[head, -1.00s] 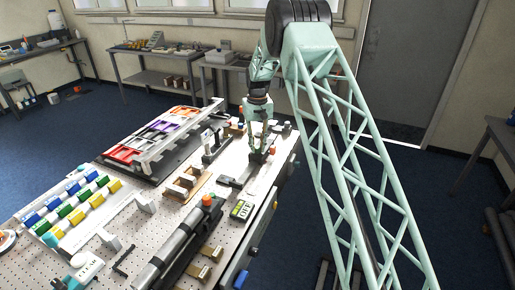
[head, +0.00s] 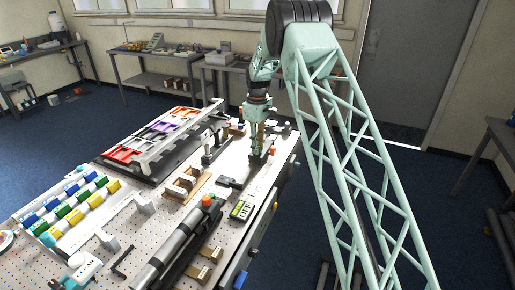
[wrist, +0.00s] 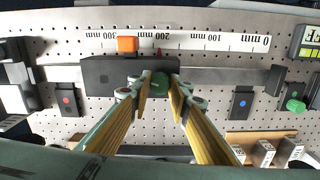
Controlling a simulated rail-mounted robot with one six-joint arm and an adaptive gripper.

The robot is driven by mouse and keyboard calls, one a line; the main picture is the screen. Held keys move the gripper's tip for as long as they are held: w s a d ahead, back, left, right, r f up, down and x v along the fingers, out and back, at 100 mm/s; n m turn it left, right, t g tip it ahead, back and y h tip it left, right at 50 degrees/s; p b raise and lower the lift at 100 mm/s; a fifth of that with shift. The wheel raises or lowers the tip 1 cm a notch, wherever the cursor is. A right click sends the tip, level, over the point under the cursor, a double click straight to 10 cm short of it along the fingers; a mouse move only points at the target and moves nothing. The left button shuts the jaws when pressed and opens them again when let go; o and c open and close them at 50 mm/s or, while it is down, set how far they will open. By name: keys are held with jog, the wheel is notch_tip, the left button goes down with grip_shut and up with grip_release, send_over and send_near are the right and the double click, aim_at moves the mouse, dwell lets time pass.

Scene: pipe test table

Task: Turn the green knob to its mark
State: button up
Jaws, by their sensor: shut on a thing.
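The green knob (wrist: 160,80) stands on a black block on a rail, and its top shows between the fingertips in the wrist view. My gripper (wrist: 160,88) is shut on this knob, with a finger on its left and right sides. In the head view my gripper (head: 258,155) points down at the far right part of the table. A small red pointer (wrist: 159,52) shows at the block's upper edge, beside a white scale (wrist: 200,40) near its 200 mm label. I cannot make out a mark on the knob.
Another green knob (wrist: 296,105) sits on a bracket at the right. A small display (wrist: 308,40) is at the upper right. Wooden-held grey blocks (wrist: 264,152) lie at the lower right.

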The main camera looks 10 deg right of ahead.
jog(key=shift+n, duration=1.7)
jog(key=o, duration=0.9)
jog(key=shift+c, duration=0.2)
jog(key=shift+r, duration=0.1)
notch_tip(320, 180, up, 12)
